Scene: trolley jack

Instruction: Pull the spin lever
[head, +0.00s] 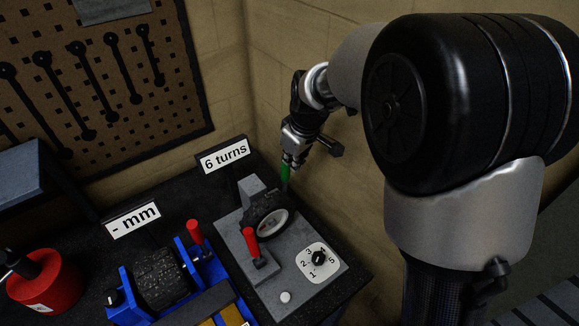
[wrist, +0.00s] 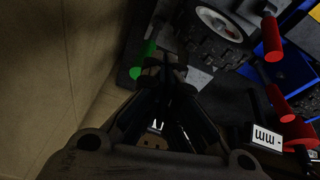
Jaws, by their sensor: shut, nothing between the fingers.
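A green-handled lever (head: 285,174) stands at the back right of the grey machine (head: 236,243), behind its dark wheel (head: 267,217). A red-handled lever (head: 251,243) stands at the machine's front left. No label shows which one is the spin lever. My gripper (head: 288,162) points down at the top of the green handle, shut and empty. In the wrist view the green handle (wrist: 143,56) lies just left of my fingertips (wrist: 163,68). I cannot tell whether they touch. The fingers hide part of the machine there.
A "6 turns" sign (head: 226,155) stands behind the machine. A numbered dial (head: 318,260) and a white button (head: 285,297) are on its top. A blue stand (head: 127,310) with a roller is to the left, with a "- mm" sign (head: 133,220). The wall (head: 300,50) is close behind.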

